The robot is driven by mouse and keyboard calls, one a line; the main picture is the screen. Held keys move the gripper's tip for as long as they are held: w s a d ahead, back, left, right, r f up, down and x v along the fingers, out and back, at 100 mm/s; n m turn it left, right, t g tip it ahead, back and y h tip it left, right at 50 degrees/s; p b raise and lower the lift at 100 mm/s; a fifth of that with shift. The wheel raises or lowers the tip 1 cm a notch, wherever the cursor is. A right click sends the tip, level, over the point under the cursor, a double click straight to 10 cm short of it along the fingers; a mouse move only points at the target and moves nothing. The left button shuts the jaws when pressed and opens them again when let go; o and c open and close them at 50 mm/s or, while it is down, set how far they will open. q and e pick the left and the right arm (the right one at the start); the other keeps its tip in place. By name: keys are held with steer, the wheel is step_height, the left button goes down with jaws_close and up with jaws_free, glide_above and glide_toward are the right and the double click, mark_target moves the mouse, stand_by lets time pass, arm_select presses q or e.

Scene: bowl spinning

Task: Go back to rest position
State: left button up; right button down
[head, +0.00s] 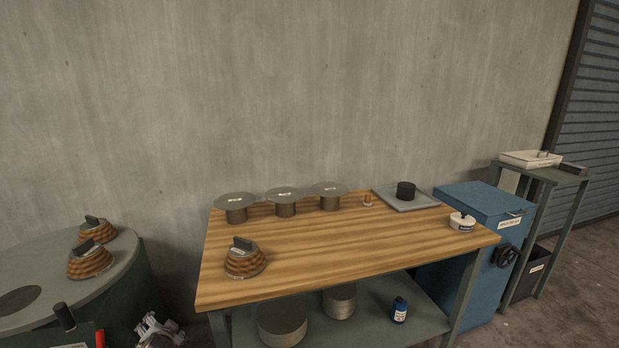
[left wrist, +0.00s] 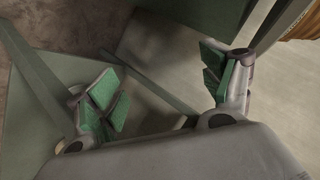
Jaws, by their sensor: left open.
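My left gripper (left wrist: 161,84) is open in the left wrist view, its green-padded fingers wide apart with nothing between them. A grey jointed part at the bottom edge of the head view (head: 160,331) looks like this gripper, low and left of the workbench (head: 330,253). A striped wooden bowl (head: 245,261), upside down with a dark block on top, sits at the bench's left front. Two similar bowls, the nearer (head: 90,264) and the farther (head: 98,235), sit on the round green-grey machine (head: 45,258) at left. My right gripper is not in view.
Three grey round-topped stands (head: 284,194) line the bench's back edge. A blue cabinet (head: 480,202) adjoins the bench. The bench's middle is clear.

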arm_select(q)
steer(key=s+d+f+g+h, duration=0.45)
steer(key=s+d+f, duration=0.75)
steer(key=d+f, duration=0.3)
steer(key=s+d+f+g, duration=0.1)
steer(key=s+d+f, duration=0.1)
steer(key=s, duration=0.3)
steer(key=s+d+f+n+g+h, duration=0.1)
steer(key=s+d+f, duration=0.2)
steer(key=s+f, duration=0.1)
steer(key=s+d+f+g+h+p, duration=0.1)
steer(key=s+d+f, duration=0.2)
steer(key=s, duration=0.3)
steer(key=shift+s+n, duration=0.25)
steer(key=shift+n, duration=0.05)
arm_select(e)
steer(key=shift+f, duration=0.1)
arm_select(q)
steer(key=shift+f+h, duration=0.2)
steer(key=shift+h, duration=0.05)
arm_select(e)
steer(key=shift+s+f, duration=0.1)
